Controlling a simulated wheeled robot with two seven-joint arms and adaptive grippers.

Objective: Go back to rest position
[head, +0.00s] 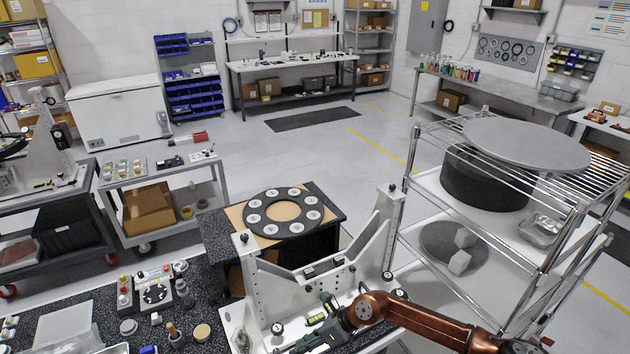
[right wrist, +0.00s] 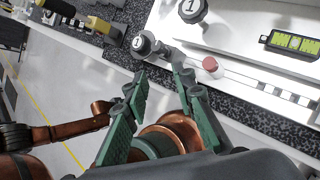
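My right arm comes in from the lower right of the head view, over the front of the white mirror fixture (head: 262,292). My right gripper (right wrist: 161,78) has green fingers, spread apart with nothing between them in the right wrist view. My left gripper does not show in the head view. A copper arm link, mine, shows at the left of the right wrist view.
A black ring with white discs (head: 251,218) lies on a stand behind the fixture. A wire rack (head: 407,185) with a round grey plate (head: 520,142) stands close on the right. A dark bench (head: 75,297) with small parts is at lower left. Open floor (head: 330,150) lies beyond.

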